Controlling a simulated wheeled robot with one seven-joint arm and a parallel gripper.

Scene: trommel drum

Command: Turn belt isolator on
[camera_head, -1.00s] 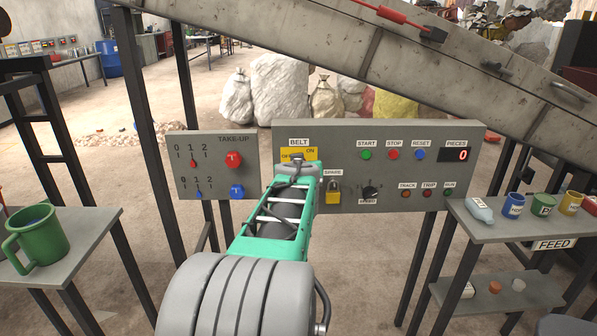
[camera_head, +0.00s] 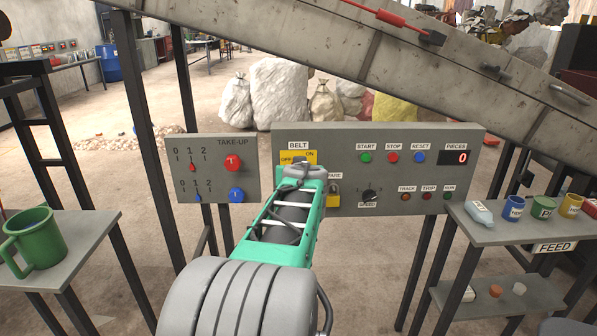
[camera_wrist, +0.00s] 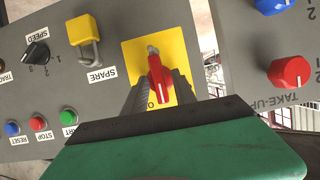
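The belt isolator is a red lever handle (camera_wrist: 158,78) on a yellow plate (camera_wrist: 183,62), seen upside down in the wrist view. In the head view, the plate (camera_head: 298,155) shows under the BELT label, with OFF at left and ON at upper right. The handle is hidden there behind my gripper (camera_head: 305,170). In the wrist view, the handle's white-marked end points down the picture, toward the partly hidden ON label. The fingers of my gripper (camera_wrist: 160,82) lie on either side of the handle, very near it. I cannot tell whether they touch it.
A yellow padlock (camera_wrist: 84,32) sits at SPARE beside the isolator. The speed knob (camera_head: 370,195) and several buttons are farther right. The take-up panel (camera_head: 215,178) stands to the left. The sloped conveyor (camera_head: 350,45) runs above the panel.

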